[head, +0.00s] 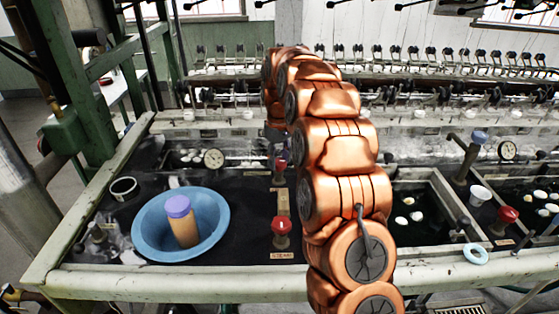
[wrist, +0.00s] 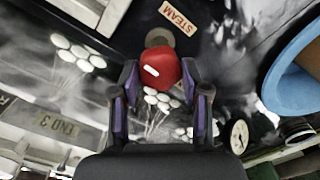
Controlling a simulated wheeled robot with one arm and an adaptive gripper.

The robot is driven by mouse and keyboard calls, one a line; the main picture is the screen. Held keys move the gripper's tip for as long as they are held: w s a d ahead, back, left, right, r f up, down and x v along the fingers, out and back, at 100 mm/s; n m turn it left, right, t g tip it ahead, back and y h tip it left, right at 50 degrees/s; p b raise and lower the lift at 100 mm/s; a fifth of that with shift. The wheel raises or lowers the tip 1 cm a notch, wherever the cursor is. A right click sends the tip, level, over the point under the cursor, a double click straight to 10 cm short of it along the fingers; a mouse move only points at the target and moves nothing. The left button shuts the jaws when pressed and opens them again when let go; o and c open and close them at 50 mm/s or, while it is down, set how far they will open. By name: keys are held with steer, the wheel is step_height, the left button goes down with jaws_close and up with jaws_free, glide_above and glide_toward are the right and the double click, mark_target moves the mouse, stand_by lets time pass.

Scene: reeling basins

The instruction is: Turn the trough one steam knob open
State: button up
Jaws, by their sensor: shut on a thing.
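A red knob (wrist: 160,68) with a white mark on top sits between the two fingers of my gripper (wrist: 158,92) in the wrist view. The fingers are closed on its sides. In the head view my gripper (head: 279,152) is at the far part of the left basin, partly hidden by my copper arm, and the red knob (head: 281,164) shows just below it. A STEAM label (wrist: 180,16) lies beside the knob in the wrist view. The knob's stem is mostly hidden.
A nearer red knob (head: 282,226) stands at the front, and another (head: 507,215) at right. A blue bowl (head: 141,224) holds a purple-topped cylinder (head: 181,222). A gauge (head: 213,158) stands behind it. A white cup (head: 480,195) and blue ring (head: 475,255) are at right.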

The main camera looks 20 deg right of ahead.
mark_target(279, 161)
steer(key=shift+n, duration=0.6)
steer(key=o, duration=1.1)
steer(key=shift+o, duration=0.2)
steer(key=shift+r, duration=0.1)
step_height(279, 161, up, 12)
stand_by(0.5)
